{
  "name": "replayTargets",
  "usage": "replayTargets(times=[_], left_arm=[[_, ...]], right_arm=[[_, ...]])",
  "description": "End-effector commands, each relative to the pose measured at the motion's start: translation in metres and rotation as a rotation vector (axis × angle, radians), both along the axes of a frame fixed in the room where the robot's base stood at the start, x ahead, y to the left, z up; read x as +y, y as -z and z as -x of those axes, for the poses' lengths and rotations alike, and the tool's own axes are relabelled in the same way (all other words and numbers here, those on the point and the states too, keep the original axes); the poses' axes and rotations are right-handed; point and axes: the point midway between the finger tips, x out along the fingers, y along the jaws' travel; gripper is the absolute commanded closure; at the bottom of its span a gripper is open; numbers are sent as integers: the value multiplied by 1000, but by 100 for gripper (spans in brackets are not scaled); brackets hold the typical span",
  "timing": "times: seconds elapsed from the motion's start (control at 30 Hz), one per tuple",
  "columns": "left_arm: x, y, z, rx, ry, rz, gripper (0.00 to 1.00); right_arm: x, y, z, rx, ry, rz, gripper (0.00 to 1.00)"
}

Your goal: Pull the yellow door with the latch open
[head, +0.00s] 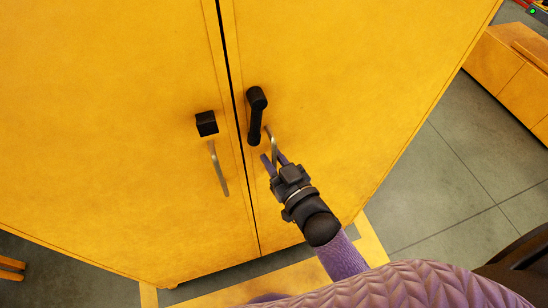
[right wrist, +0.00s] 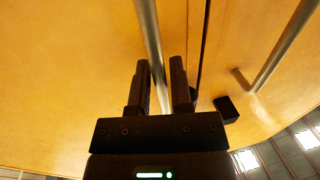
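The yellow right-hand door (head: 340,80) carries a black latch lever (head: 256,115) near its inner edge. Beside and below the lever is this door's slim metal handle (head: 272,146). The door looks closed against the left-hand door (head: 100,120), with a thin dark seam between them. My right gripper (head: 273,162) is at the handle's lower part. In the right wrist view the handle bar (right wrist: 149,35) passes between the two spread fingers of my right gripper (right wrist: 161,75). The fingers look open around the bar, not closed on it. My left gripper is not in view.
The left door has a black square block (head: 207,123) and its own metal handle (head: 218,168). Grey tiled floor (head: 450,170) is open at the right. A low yellow cabinet (head: 510,75) stands at the upper right. A dark rounded object (head: 520,265) is at the lower right.

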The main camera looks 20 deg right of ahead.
Motion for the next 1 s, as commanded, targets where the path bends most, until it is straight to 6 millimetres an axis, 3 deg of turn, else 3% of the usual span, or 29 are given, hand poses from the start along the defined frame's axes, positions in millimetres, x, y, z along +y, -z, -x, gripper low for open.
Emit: replayTargets(times=[0.03,0.1,1.0], left_arm=[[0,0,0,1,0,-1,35],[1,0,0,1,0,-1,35],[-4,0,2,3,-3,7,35]], right_arm=[[0,0,0,0,0,0,86],[0,0,0,0,0,0,100],[0,0,0,0,0,0,100]])
